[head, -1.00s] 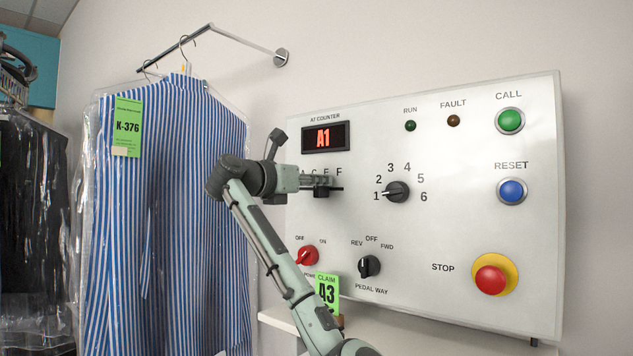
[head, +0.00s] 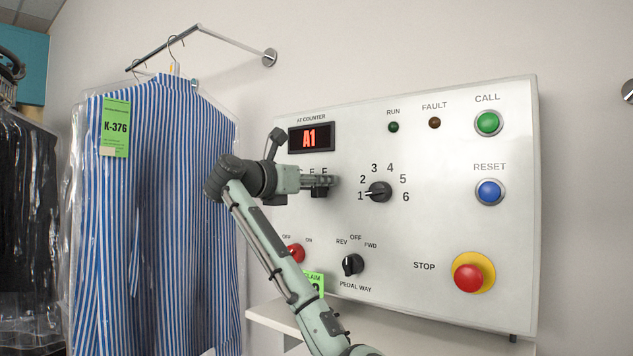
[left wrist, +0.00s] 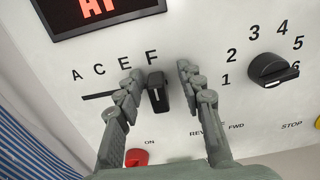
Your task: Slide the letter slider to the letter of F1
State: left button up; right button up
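The letter slider's black knob (left wrist: 157,92) sits under the letter F (left wrist: 151,57) in the left wrist view, at the right end of its dark slot (left wrist: 97,95). The letters A, C and E run to the left of F. My left gripper (left wrist: 160,82) is open, with one finger on each side of the knob. The left finger is close to the knob; contact is unclear. A gap shows before the right finger. In the head view my left gripper (head: 328,182) covers much of the slider. The counter display (head: 311,137) reads A1. My right gripper is not in view.
The number dial (head: 378,192) is right of my gripper and points at 1. A red switch (head: 294,253), the pedal knob (head: 352,264) and the stop button (head: 468,278) are lower. Bagged striped shirts (head: 150,230) hang left, close to my arm.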

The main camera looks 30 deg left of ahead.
pick_arm(q)
jog(key=shift+s, duration=0.1)
jog(key=s+a, duration=0.1)
jog(key=s, duration=1)
jog(key=shift+s, duration=0.4)
